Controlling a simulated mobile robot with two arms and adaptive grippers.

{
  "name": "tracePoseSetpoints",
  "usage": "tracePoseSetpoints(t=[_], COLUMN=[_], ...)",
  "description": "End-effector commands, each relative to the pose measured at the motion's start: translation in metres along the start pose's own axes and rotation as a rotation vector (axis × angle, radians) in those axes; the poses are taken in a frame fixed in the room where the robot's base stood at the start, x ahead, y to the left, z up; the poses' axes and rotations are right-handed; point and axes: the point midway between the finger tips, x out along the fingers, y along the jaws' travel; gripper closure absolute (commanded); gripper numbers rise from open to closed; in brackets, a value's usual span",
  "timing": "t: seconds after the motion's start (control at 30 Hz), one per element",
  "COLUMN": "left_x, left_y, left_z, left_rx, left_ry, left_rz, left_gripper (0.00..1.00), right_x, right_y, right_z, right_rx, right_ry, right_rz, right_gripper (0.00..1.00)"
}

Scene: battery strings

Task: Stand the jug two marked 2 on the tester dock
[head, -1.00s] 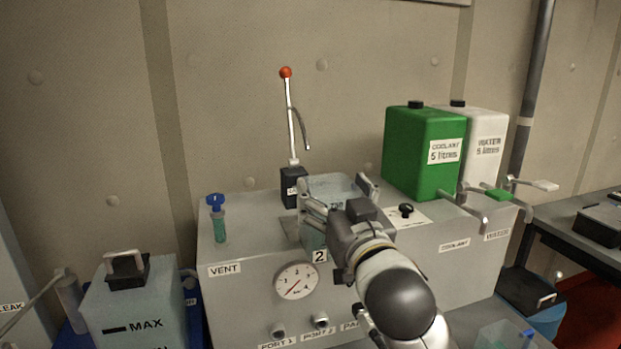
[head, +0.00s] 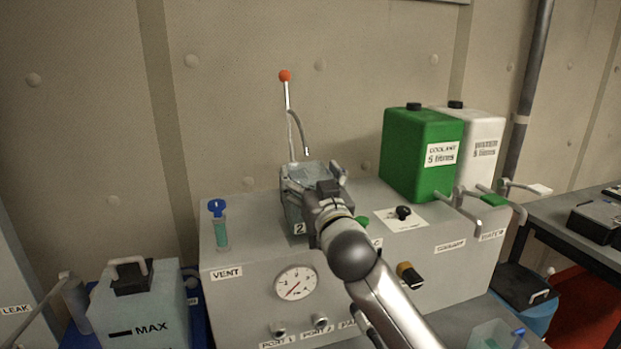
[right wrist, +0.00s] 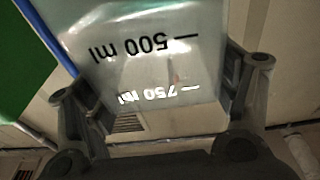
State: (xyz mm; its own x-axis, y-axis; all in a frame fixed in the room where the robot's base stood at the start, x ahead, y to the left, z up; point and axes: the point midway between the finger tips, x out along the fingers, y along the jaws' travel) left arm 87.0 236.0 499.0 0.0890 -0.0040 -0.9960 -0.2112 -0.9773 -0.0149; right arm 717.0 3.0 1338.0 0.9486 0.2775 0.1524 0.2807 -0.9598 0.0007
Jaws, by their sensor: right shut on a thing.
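The jug marked 2 (head: 292,212) is a clear, bluish, squarish vessel with a small 2 label on its front. My right gripper (head: 316,182) is shut on it, with fingers on both sides. The jug is over the top of the grey tester box (head: 260,260), in front of the lever (head: 287,95). It hides the lever's base. I cannot tell the dock apart or whether the jug touches the top. My left gripper is not in view.
A green coolant can (head: 420,150) and a white water can (head: 483,145) stand at the back right, with taps in front. A small blue-topped vial (head: 219,225) stands at left. A MAX-marked container (head: 145,310) stands lower left. A gauge (head: 296,283) is on the front.

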Motion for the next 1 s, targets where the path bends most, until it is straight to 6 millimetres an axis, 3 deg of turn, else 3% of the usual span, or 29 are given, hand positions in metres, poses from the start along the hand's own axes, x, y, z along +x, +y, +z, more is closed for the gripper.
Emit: tracePoseSetpoints(t=[0.47,0.5,0.63,1.0], left_x=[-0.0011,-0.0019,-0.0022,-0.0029], left_y=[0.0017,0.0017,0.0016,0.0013], left_z=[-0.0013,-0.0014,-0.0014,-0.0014], left_rx=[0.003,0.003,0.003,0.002], left_ry=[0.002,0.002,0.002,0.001], left_rz=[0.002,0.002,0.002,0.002], left_gripper=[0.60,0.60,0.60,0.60], right_x=[-0.0031,-0.0029,-0.0029,-0.0028], right_y=[-0.0003,0.0001,0.0000,0.0001], right_z=[0.0122,0.0137,0.0135,0.0122], right_rx=[0.001,0.001,0.000,0.000], right_ry=[-0.001,-0.006,-0.006,-0.005], right_rz=[-0.001,0.000,0.000,0.000], right_gripper=[0.83,0.16,0.00,0.00])
